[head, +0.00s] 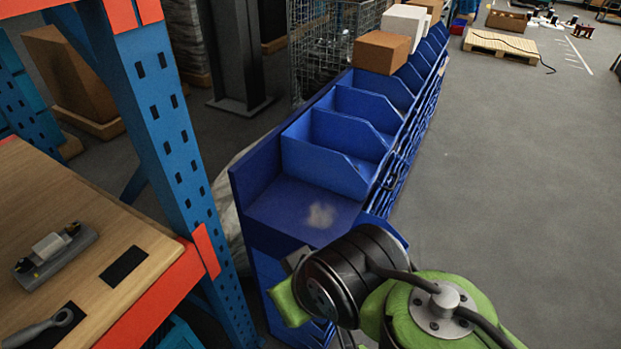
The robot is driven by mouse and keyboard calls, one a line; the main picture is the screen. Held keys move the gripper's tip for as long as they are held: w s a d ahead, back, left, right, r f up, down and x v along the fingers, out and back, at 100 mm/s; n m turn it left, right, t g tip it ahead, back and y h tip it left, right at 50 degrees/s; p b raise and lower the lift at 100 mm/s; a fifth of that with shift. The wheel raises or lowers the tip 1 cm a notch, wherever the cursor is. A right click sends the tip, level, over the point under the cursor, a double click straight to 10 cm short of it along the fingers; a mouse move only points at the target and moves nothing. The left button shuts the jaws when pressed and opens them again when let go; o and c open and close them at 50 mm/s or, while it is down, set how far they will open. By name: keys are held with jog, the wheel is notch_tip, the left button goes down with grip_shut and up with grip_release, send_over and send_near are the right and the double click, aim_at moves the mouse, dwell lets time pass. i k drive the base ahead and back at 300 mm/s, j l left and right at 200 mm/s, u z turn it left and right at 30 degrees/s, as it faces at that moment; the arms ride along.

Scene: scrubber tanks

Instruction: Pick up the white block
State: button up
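A small white block (49,246) sits on a grey fixture (58,260) on the wooden worktop at the left, between small dark and brass-coloured parts. A larger white box (404,24) stands on top of the blue bins, far back at the top centre. My arm, with green links and a black joint, fills the bottom centre and right, well to the right of the worktop. My gripper's fingers cannot be made out; they are hidden behind the arm or out of frame.
The wooden worktop (80,205) has an orange edge and a blue perforated upright (165,125) at its right. A dark flat rectangle (123,266) and a grey-handled tool (38,328) lie on it. Blue bins (335,150) stand beside my arm.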

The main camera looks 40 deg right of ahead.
aim_at(48, 247)
jog(key=k+l+z, duration=0.2)
jog(key=l, duration=0.15)
jog(key=k+l+z, duration=0.25)
jog(key=l, duration=0.15)
jog(key=l+z, duration=0.2)
jog(key=l, duration=0.15)
jog(key=u, duration=1.8)
jog(key=i+j, duration=0.2)
jog(key=i, duration=0.25)
jog(key=i+j+u, duration=0.1)
jog(key=i+j, duration=0.15)
jog(key=i, duration=0.2)
jog(key=i+j, duration=0.15)
jog(key=i, duration=0.3)
jog(key=i+j+u, duration=0.1)
jog(key=i, duration=0.35)
jog(key=j, duration=0.1)
